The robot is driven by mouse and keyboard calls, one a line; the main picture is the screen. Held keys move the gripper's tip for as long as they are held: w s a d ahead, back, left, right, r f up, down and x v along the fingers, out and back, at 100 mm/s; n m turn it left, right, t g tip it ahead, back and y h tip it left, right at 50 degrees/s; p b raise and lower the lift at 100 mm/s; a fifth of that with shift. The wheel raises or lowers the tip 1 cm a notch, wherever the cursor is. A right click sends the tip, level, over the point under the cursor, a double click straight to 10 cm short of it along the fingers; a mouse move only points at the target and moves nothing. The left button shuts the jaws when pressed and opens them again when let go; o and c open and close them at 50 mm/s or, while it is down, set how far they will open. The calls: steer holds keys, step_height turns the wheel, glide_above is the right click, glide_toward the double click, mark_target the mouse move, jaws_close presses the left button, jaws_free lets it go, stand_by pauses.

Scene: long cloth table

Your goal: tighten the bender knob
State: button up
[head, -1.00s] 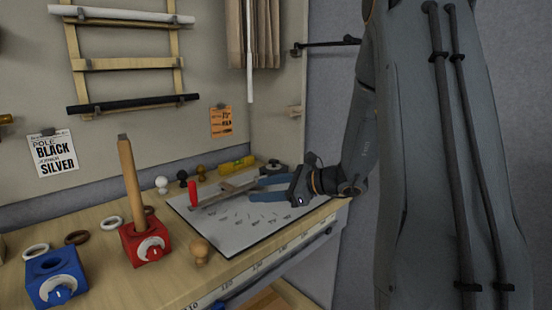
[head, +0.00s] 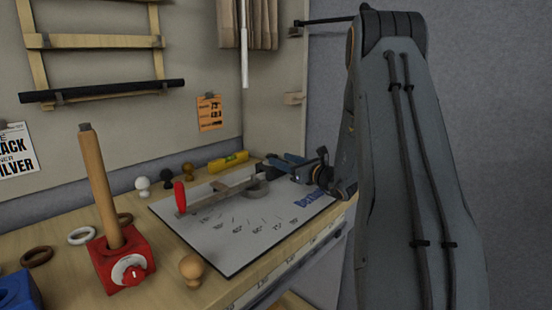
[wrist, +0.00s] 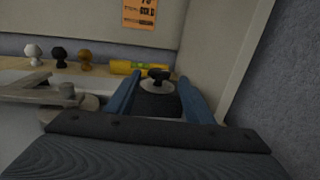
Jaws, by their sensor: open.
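The bender lies on a white angle-marked sheet (head: 225,235); it has a red handle (head: 180,196), a metal arm (head: 222,190) and a grey round die (head: 257,189). In the wrist view, a black knob (wrist: 158,74) on a pale disc stands ahead, seen between the fingers of my gripper (wrist: 160,92). The blue fingers are apart, one on each side of it, and I cannot tell whether either touches it. In the head view my gripper (head: 288,165) is over the back right of the sheet, and the knob is not clearly visible there.
A yellow level (head: 229,161) and small white, black and brown knobs (head: 187,170) stand behind the sheet. A red block (head: 122,262) holding a wooden pole and a loose wooden knob (head: 191,268) are to the left. A wall panel (wrist: 215,50) rises close at the right.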

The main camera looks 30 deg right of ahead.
mark_target(275, 157)
steer(key=shift+x, duration=1.85)
steer(key=c, duration=1)
steer(key=h, duration=0.1)
steer(key=m+h+b, duration=0.1)
steer(key=shift+a+m+t+h+b, duration=0.3)
steer(key=shift+a, duration=0.05)
steer(key=shift+c, duration=0.2)
steer(key=shift+m+h+b, duration=0.7)
steer(key=shift+h, duration=0.4)
steer(key=o, duration=1)
steer(key=shift+o, duration=0.2)
